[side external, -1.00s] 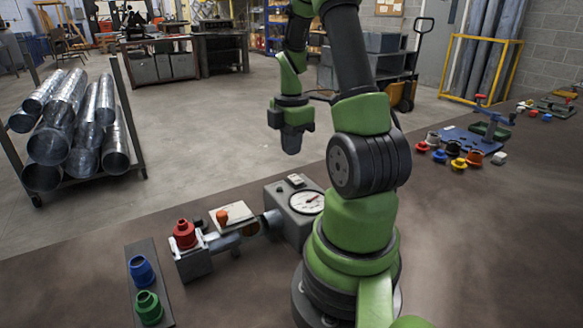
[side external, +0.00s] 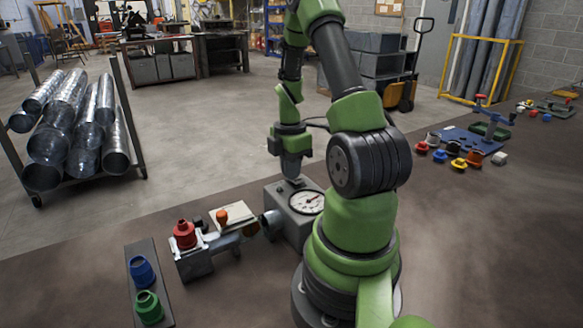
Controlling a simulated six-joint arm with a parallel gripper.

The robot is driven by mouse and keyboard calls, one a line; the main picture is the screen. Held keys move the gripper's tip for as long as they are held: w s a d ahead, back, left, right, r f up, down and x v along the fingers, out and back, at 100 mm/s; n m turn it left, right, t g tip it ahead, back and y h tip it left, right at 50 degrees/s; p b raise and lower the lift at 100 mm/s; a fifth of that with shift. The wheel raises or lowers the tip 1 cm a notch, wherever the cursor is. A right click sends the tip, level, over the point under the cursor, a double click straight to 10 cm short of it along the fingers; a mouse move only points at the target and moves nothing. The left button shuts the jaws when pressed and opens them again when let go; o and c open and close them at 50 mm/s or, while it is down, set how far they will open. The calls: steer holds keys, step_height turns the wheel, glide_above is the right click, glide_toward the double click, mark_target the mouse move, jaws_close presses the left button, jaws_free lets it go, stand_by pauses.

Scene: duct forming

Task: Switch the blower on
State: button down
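Blue (side external: 141,270) and green (side external: 149,306) fittings stand on a dark strip. Several coloured parts lie far right near a blue plate (side external: 470,140).

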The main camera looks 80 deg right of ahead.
steer(key=shift+s+a, duration=0.1)
steer(key=shift+a, duration=0.05)
steer(key=shift+s+a+r, duration=0.2)
steer(key=shift+s+a, duration=0.3)
step_height(320, 180, up, 14)
steer(key=w+d, duration=0.1)
steer(key=shift+w+d, duration=0.4)
steer(key=shift+f, duration=0.1)
stand_by(0.5)
